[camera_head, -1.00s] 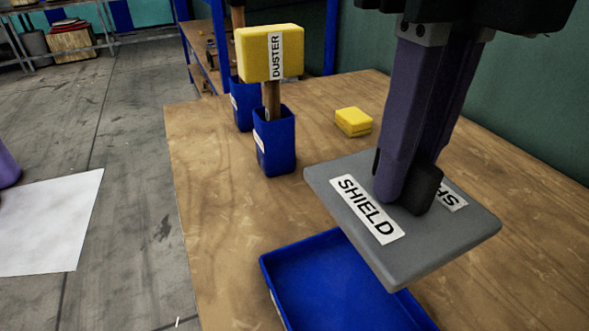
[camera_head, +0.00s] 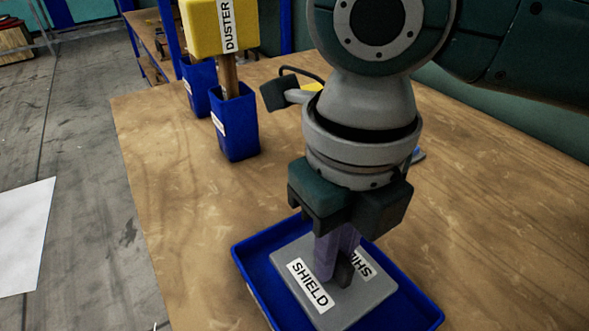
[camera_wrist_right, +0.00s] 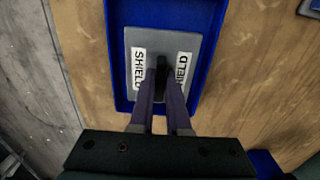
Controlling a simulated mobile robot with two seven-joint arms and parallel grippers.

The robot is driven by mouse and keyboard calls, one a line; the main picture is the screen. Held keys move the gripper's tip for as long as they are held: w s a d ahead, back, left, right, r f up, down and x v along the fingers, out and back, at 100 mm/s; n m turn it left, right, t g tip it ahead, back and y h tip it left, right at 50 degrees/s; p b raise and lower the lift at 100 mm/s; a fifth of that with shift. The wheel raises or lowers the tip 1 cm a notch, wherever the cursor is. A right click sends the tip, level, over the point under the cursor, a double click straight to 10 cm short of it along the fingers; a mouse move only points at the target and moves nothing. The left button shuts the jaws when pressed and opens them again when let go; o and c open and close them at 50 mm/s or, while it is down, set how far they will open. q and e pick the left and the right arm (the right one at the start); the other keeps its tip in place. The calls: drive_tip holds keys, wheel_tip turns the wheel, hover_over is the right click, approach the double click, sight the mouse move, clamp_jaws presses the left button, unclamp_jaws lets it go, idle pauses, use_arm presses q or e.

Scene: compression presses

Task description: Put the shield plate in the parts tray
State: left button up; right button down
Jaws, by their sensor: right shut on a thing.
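The shield plate (camera_head: 372,302) is a grey square plate with two white labels reading SHIELD and a dark handle in its middle. It lies flat within the walls of the blue parts tray (camera_head: 246,275); I cannot tell whether it touches the floor. My right gripper (camera_head: 338,272) comes down from above and is shut on the plate's handle. In the right wrist view the plate (camera_wrist_right: 137,40) sits inside the tray (camera_wrist_right: 112,30), with the purple fingers (camera_wrist_right: 162,85) on the handle. My left gripper is not in view.
A yellow duster (camera_head: 205,28) stands handle-down in a blue holder (camera_head: 236,125), with another blue holder (camera_head: 197,88) behind it. A yellow block (camera_head: 312,87) is partly hidden by my right arm. The wooden table (camera_head: 165,180) is clear left of the tray.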

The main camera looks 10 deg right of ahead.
drive_tip(key=shift+f+b, duration=0.3)
drive_tip(key=shift+f, duration=1.55)
drive_tip(key=shift+f, duration=0.1)
drive_tip(key=c, duration=0.9)
unclamp_jaws()
